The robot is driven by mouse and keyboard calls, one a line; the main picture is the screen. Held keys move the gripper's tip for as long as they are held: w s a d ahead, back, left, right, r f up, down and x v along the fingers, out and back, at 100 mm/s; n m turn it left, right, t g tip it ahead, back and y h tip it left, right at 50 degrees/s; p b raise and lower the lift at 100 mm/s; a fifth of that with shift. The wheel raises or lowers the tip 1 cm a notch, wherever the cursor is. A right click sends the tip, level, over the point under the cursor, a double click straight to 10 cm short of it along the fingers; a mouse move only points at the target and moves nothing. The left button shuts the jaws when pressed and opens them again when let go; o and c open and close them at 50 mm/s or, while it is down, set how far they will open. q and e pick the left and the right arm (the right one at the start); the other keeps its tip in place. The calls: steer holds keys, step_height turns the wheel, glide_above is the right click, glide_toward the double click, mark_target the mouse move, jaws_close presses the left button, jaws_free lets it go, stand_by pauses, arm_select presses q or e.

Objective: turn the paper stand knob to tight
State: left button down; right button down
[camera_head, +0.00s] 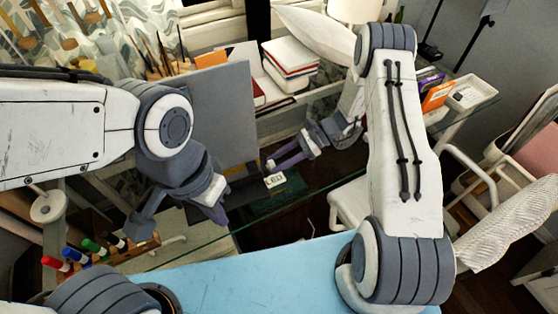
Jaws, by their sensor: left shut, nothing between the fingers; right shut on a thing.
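The paper stand shows as an upright grey board (212,108) in the middle of the glass desk. My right gripper (270,166) reaches in from the right, with its fingertips at the lower right edge of the board. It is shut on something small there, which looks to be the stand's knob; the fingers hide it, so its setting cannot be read. My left gripper (222,214) is in front of the board, low and to the left. It is shut and empty, pointing down.
A marker rack (95,256) with several markers stands at the lower left. A white roll (48,207) is behind it. Books (290,62) and brushes (168,55) are at the back. An orange box (437,96) and a white tray (472,92) are at the right.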

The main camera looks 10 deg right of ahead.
steer(key=shift+w+m+g, duration=0.2)
steer(key=shift+m+g, duration=0.6)
steer(key=shift+m, duration=0.1)
steer(key=shift+w+a+f+m+g+h+b, duration=0.15)
steer(key=shift+m+g+h+b, duration=0.15)
steer(key=shift+m+g+b, duration=0.45)
steer(key=m+g+b, duration=0.2)
steer(key=m, duration=0.1)
steer(key=shift+w+f, duration=0.1)
steer(key=shift+f, duration=0.05)
steer(key=shift+w+m+g+b, duration=0.1)
steer(key=shift+m+g+b, duration=0.75)
steer(key=shift+b, duration=0.25)
steer(key=c, duration=0.7)
jaws_free()
steer(key=shift+c, duration=0.2)
